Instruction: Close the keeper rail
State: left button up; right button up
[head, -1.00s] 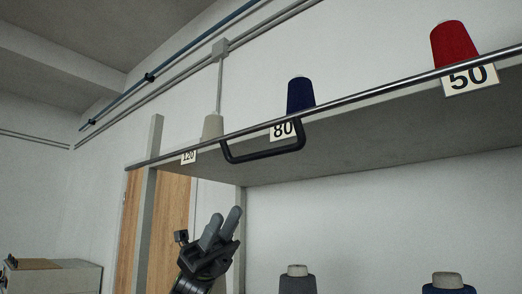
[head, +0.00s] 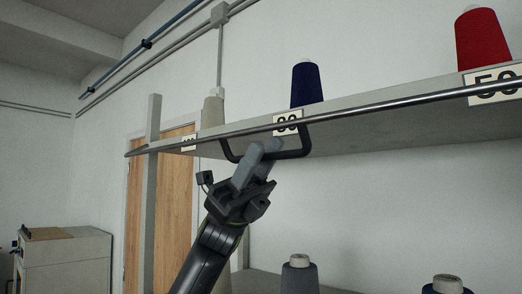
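The keeper rail (head: 400,108) is a thin dark metal bar along the front of the spool shelf. A black U-shaped handle (head: 306,140) hangs from it below the blue spool. My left gripper (head: 266,148) reaches up from below, its two grey fingers at the left half of the handle's lower bar and overlapping it in the picture. The fingers look slightly apart. Whether they touch the bar or have it between them is hard to tell. My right gripper is out of view.
The shelf (head: 400,130) bears a beige spool (head: 212,112), a blue spool (head: 306,84) and a red spool (head: 482,40) behind number cards. A grey post (head: 151,190) stands at left. More spools (head: 299,275) are below right.

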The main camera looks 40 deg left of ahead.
pick_arm(q)
grip_shut()
dwell(0.4)
